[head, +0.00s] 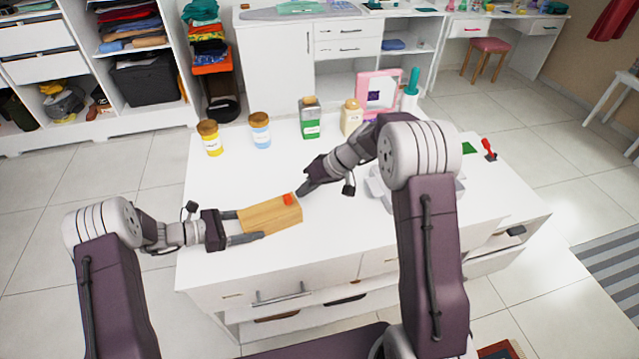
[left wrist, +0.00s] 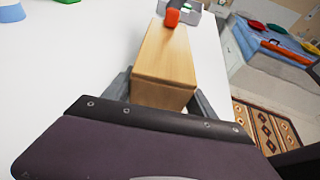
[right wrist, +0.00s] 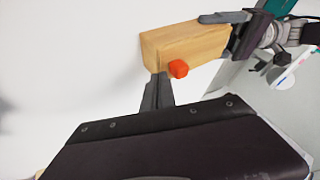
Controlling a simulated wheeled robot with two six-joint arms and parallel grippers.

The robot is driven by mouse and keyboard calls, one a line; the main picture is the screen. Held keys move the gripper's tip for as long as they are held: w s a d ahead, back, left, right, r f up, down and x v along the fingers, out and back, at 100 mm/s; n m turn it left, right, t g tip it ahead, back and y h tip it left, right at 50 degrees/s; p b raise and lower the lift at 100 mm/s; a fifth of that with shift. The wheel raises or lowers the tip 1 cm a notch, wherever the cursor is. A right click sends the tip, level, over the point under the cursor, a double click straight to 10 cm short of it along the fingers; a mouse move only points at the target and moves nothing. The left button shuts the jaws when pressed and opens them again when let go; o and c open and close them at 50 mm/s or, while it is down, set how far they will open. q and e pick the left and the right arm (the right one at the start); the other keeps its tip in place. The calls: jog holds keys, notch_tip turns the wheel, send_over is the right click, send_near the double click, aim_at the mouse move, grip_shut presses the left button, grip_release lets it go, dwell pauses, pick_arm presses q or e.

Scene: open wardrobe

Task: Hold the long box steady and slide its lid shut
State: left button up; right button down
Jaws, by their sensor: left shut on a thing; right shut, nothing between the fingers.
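The long wooden box (head: 268,217) lies on the white table, with a red-orange knob (head: 288,199) on top near its right end. My left gripper (head: 240,226) is shut on the box's left end, one finger along each side; the left wrist view shows the box (left wrist: 168,60) between its fingers. My right gripper (head: 303,191) is shut and empty at the box's right end, close beside the knob. In the right wrist view its fingertips (right wrist: 162,76) are at the box's end, just beside the knob (right wrist: 178,69). I cannot tell whether they touch it. The lid looks flush with the box.
On the white table (head: 225,178) a yellow jar (head: 210,140), a blue jar (head: 260,132), a green bottle (head: 310,120), a cream bottle (head: 351,118) and a pink frame (head: 378,93) stand behind the box. A grey tray (head: 378,188) lies to its right, partly behind my right arm.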

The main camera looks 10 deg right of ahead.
jog(key=w+d+f+v, duration=0.1)
jog(key=v, duration=1)
jog(key=shift+d+r, duration=0.2)
jog(key=shift+d, duration=0.3)
pick_arm(q)
jog(key=o, duration=1.5)
